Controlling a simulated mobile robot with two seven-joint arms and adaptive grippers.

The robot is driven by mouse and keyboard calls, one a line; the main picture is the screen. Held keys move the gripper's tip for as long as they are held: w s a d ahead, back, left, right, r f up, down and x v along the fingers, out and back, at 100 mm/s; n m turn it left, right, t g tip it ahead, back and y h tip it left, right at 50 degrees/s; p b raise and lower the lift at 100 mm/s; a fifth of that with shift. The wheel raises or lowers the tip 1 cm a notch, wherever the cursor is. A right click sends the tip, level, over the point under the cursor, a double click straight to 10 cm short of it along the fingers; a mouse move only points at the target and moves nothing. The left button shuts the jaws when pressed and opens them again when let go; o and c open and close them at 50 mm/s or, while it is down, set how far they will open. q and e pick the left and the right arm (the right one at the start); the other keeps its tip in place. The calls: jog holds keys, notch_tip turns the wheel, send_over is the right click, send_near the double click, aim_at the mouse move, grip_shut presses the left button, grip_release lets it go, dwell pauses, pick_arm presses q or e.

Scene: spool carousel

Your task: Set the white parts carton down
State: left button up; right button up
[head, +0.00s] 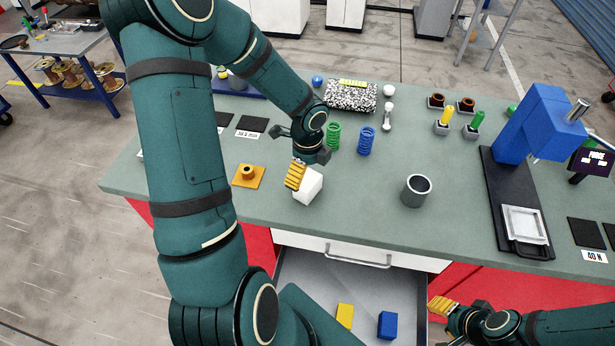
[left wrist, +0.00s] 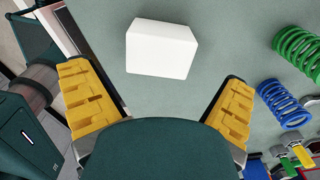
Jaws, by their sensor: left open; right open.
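The white parts carton (head: 309,187) is on the grey-green bench top near its front edge. It also shows in the left wrist view (left wrist: 161,48), beyond the fingertips and between their lines. My left gripper (head: 296,174) is open just behind and above the carton in the head view. In the left wrist view its yellow fingers (left wrist: 158,98) are spread wide with nothing between them, and a strip of bench shows between them and the carton. My right gripper (head: 446,310) is open and empty at the lower right, in front of the bench by the drawer.
An open drawer (head: 290,270) below holds a yellow block (head: 345,315) and a blue block (head: 387,325). A grey cup (head: 416,190) stands right of the carton. An orange part (head: 248,175) is to its left. Green (head: 333,136) and blue springs (head: 367,141) stand behind.

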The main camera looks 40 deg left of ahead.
aim_at(307, 180)
pick_arm(q)
notch_tip(307, 180, up, 7)
jog(key=p, duration=0.1)
jog(key=shift+f, duration=0.2)
dwell(0.5)
